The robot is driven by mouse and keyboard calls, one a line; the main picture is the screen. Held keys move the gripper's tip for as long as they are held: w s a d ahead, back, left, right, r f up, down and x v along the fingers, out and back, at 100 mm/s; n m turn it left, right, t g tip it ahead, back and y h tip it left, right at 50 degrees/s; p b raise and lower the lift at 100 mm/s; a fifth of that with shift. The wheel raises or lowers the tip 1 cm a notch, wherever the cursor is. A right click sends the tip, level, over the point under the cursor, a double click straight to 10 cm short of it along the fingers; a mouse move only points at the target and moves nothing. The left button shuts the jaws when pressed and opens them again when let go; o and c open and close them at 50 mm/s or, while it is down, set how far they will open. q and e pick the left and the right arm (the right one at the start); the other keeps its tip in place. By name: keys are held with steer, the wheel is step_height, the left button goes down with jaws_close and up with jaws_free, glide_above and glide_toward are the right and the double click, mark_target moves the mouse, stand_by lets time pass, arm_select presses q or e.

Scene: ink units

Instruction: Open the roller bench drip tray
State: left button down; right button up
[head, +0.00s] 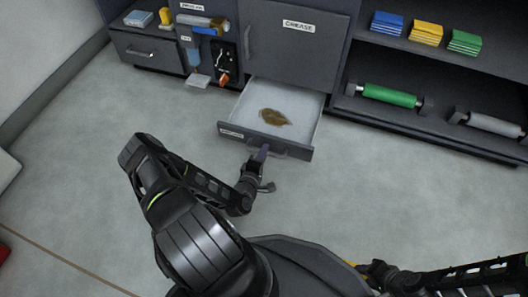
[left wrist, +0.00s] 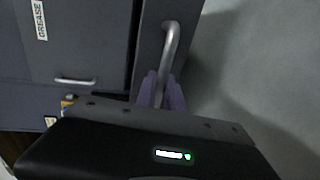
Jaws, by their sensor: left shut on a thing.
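The drip tray (head: 305,108) is a pale-lined drawer pulled out from under the grease cabinet, with a brown puddle (head: 275,117) on its floor. Its dark front (head: 235,134) has a label and a bar handle (head: 282,154). My left gripper (head: 262,152) is shut on the handle. In the left wrist view its purple fingers (left wrist: 162,90) are on either side of the grey handle (left wrist: 171,45). My right gripper (head: 372,270) is low at the right of the head view, away from the tray; its fingers cannot be made out.
A closed cabinet door labelled GREASE (head: 298,48) is above the tray. To the right, shelves hold blue, yellow and green stacks (head: 427,33), a green roller (head: 388,95) and a grey roller (head: 495,124). A closed drawer (head: 145,51) is at the left. The floor before the tray is clear.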

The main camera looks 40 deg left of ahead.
arm_select(q)
steer(key=shift+s, duration=0.1)
steer(key=c, duration=1.5)
jaws_free()
steer(key=shift+o, duration=0.2)
steer(key=p+v, duration=0.3)
steer(key=v, duration=0.4)
steer(key=shift+s+d, duration=0.2)
steer(key=shift+s, duration=0.15)
steer(key=shift+r, duration=0.1)
